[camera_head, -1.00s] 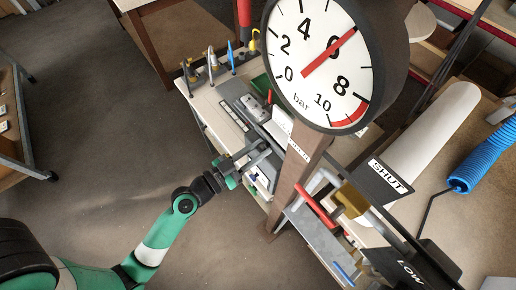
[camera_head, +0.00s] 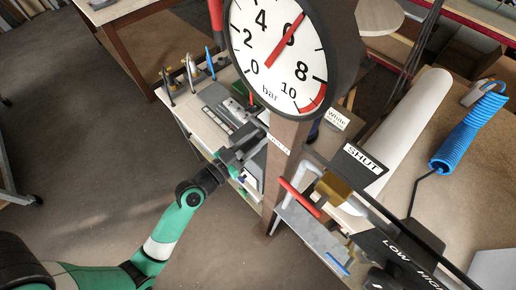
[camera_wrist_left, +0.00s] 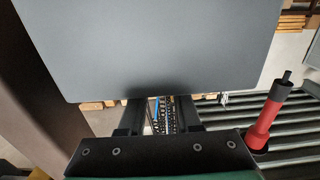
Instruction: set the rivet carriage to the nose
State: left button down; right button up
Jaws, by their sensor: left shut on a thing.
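My left gripper (camera_head: 240,150) is at the near right edge of the pale workbench (camera_head: 205,130), beside the brown post. It is shut on a dark grey part, largely hidden by the gripper; I cannot tell for certain whether this is the rivet carriage. A grey tool with a long flat body (camera_head: 232,112) lies on the bench just beyond the gripper. In the left wrist view a large flat grey panel (camera_wrist_left: 150,45) blocks the top middle, and the fingers (camera_wrist_left: 160,117) show below it. The nose cannot be made out. My right gripper is not seen.
A round pressure gauge (camera_head: 280,45) on a brown post (camera_head: 285,165) stands close to the gripper. A red lever (camera_head: 300,198), a SHUT plate (camera_head: 362,158) and a blue coiled hose (camera_head: 468,130) are to the right. A red handle (camera_wrist_left: 265,125) stands right in the left wrist view.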

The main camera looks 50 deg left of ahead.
pick_arm(q)
jog(key=shift+f, duration=0.1)
jog(key=c, duration=1.1)
grip_release()
jog(key=o, duration=0.5)
jog(key=shift+w, duration=0.2)
jog(key=s+b, duration=0.1)
jog(key=s, duration=0.3)
jog(key=s+b, duration=0.1)
jog(key=s, duration=0.3)
jog(key=s+b, duration=0.2)
jog(key=s, duration=0.1)
jog(key=shift+s+d, duration=0.35)
jog(key=shift+s, duration=0.05)
